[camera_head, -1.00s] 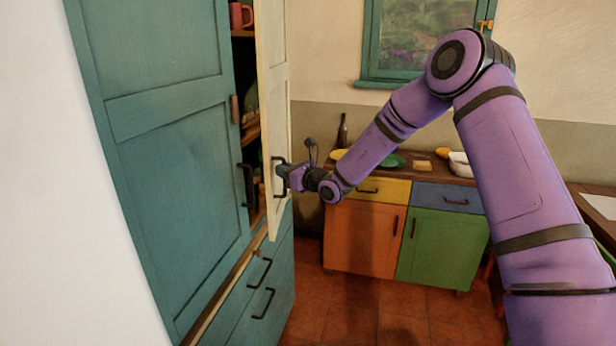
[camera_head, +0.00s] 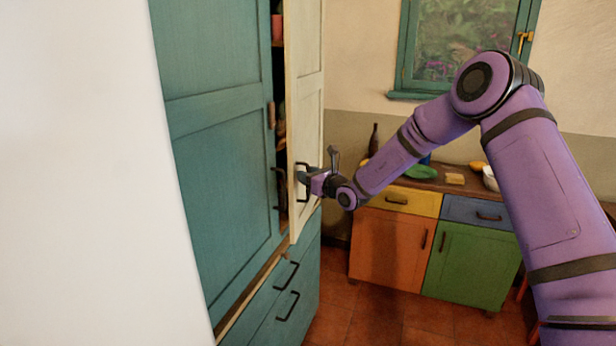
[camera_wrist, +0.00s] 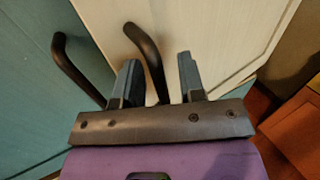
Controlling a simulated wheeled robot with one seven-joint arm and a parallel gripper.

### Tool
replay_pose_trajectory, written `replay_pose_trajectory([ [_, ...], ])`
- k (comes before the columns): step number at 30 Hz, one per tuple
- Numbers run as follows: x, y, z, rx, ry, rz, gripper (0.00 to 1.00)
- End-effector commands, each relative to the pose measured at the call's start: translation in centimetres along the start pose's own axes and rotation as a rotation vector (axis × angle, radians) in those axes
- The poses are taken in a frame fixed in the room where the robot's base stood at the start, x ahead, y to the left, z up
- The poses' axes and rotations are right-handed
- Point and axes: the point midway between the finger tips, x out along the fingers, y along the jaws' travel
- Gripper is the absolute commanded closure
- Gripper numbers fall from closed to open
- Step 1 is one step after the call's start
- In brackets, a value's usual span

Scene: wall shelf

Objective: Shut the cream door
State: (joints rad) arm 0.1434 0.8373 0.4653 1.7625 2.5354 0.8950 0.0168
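The cream door (camera_head: 306,110) of the teal cupboard stands ajar, with a narrow dark gap between it and the teal door (camera_head: 225,150). It also shows in the wrist view (camera_wrist: 220,35). Its dark handle (camera_head: 302,182) is at my gripper (camera_head: 312,181). In the wrist view the handle (camera_wrist: 146,48) passes between the two fingers of my gripper (camera_wrist: 158,64), close to the left finger, with a gap to the right finger. The fingers are apart and not clamped on it. Whether a finger touches the handle or door is unclear.
The teal door's dark handle (camera_wrist: 75,70) is close to the left of my gripper. Teal drawers (camera_head: 285,290) lie below the doors. A low cabinet (camera_head: 392,245) with a cluttered top stands behind my arm. Red tiled floor (camera_head: 380,315) is open in front.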

Motion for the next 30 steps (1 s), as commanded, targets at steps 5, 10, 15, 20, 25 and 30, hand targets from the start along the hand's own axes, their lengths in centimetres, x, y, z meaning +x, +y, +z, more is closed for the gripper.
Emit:
replay_pose_trajectory([
  [5, -0.2, 0.0, 0.0, 0.001, 0.001, 0.000, 0.63],
  [10, -1.8, -0.1, -0.1, 0.001, 0.002, -0.001, 0.63],
  [15, -5.0, -0.1, -0.1, 0.000, 0.003, -0.001, 0.63],
  [20, -7.9, 0.0, 0.0, 0.000, 0.002, 0.000, 0.63],
  [25, -10.0, 0.0, 0.0, 0.000, 0.001, -0.001, 0.63],
  [30, -10.8, 0.0, 0.0, 0.000, 0.001, 0.000, 0.63],
])
